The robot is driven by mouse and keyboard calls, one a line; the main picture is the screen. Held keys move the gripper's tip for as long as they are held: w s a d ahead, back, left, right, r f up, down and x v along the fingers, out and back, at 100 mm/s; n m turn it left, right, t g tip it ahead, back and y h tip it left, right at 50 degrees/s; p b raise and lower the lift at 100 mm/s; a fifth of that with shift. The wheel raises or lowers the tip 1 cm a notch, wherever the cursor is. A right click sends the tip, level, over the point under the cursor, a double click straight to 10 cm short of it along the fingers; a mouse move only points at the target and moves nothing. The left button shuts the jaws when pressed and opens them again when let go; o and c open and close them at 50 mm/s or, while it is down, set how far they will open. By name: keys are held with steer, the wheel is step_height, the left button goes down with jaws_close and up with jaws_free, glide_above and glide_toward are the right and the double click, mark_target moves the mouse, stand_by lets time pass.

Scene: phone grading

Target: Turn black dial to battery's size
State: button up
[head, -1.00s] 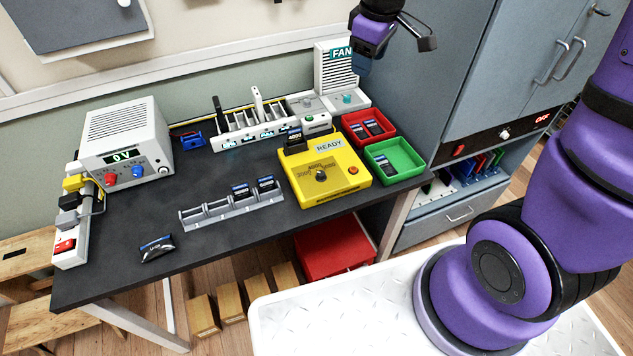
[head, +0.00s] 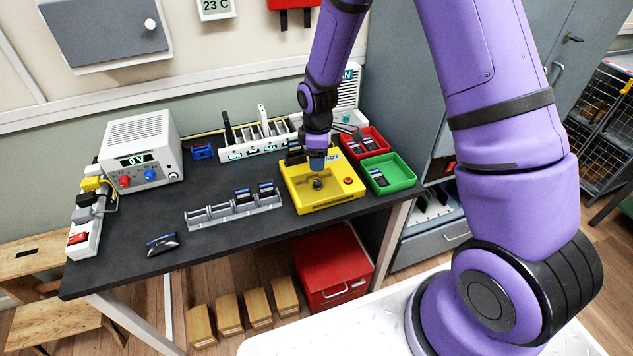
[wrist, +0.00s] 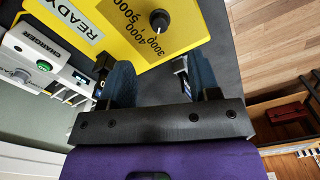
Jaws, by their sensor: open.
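The yellow tester (head: 335,199) stands at the right end of the dark bench. Its black dial (head: 317,184) shows in the head view just below my gripper (head: 317,165). In the wrist view the dial (wrist: 159,21) sits beside the printed numbers 3000, 4000 and 5000; I cannot tell exactly where it points. A dark battery (head: 295,154) stands at the tester's back edge, its label unreadable now. My gripper (wrist: 160,75) is open, its two blue-grey fingers apart with nothing between them. It is above the tester and does not touch the dial.
A red tray (head: 379,152) and a green tray (head: 402,181) with batteries lie right of the tester. A grey rack (head: 205,217) with batteries is left of it. The white charger (head: 250,150) stands behind.

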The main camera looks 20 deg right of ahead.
mark_target(318, 182)
step_height(318, 182, down, 9)
stand_by(0.4)
steer(key=shift+c, duration=0.4)
steer(key=c, duration=0.8)
steer(key=shift+m, duration=0.4)
steer(key=m, duration=0.3)
steer(key=shift+m, duration=2.5)
